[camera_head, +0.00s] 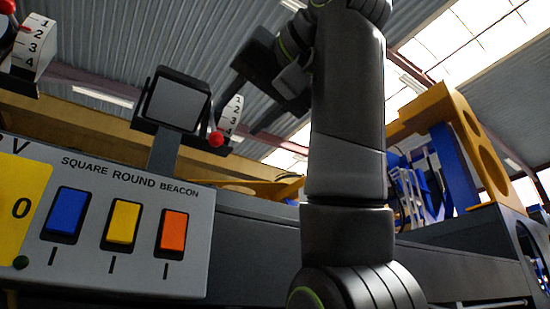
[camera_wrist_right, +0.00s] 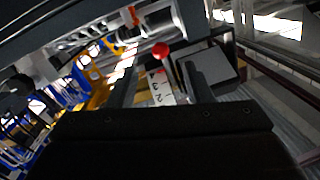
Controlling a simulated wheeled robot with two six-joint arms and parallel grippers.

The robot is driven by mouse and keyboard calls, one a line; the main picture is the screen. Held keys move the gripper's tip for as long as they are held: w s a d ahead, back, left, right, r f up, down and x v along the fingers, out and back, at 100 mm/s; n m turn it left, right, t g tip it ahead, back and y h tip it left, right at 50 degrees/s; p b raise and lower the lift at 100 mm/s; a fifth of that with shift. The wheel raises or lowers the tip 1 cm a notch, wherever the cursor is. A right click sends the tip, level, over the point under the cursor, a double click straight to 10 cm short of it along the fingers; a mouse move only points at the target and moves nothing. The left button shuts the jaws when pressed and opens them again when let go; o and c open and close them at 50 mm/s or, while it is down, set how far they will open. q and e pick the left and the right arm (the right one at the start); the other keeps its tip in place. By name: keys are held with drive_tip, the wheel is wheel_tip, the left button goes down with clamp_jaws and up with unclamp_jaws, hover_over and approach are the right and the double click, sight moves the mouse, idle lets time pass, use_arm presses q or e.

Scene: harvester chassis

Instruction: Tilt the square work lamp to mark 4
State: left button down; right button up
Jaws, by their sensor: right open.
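The square work lamp (camera_head: 178,104) has a grey face in a dark frame and stands on a post behind the switch panel. A lever's red knob (camera_head: 216,139) sits by the lower marks; I cannot tell the exact mark. My right gripper (camera_head: 236,114) is open, its fingers near the plate. In the right wrist view, the lamp (camera_wrist_right: 207,70) is at the right, and the red knob (camera_wrist_right: 161,49) and plate (camera_wrist_right: 158,86) show between the open fingers (camera_wrist_right: 158,75). No left gripper shows.
The panel (camera_head: 130,270) has a blue switch (camera_head: 66,211), a yellow switch (camera_head: 123,222) and an orange switch (camera_head: 173,232). Another numbered scale (camera_head: 36,42) with a red knob (camera_head: 7,5) is at top left. Yellow and blue structures (camera_head: 455,165) stand at the right.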

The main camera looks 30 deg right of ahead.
use_arm(q)
drive_tip(key=shift+w+a+f+b, duration=0.1)
drive_tip(key=shift+w+f+b, duration=0.85)
drive_tip(key=shift+b, duration=0.25)
use_arm(e)
drive_tip(key=s, duration=0.7)
drive_tip(key=shift+d+r, duration=0.25)
drive_tip(key=shift+d, duration=0.2)
use_arm(q)
drive_tip(key=shift+s, duration=0.15)
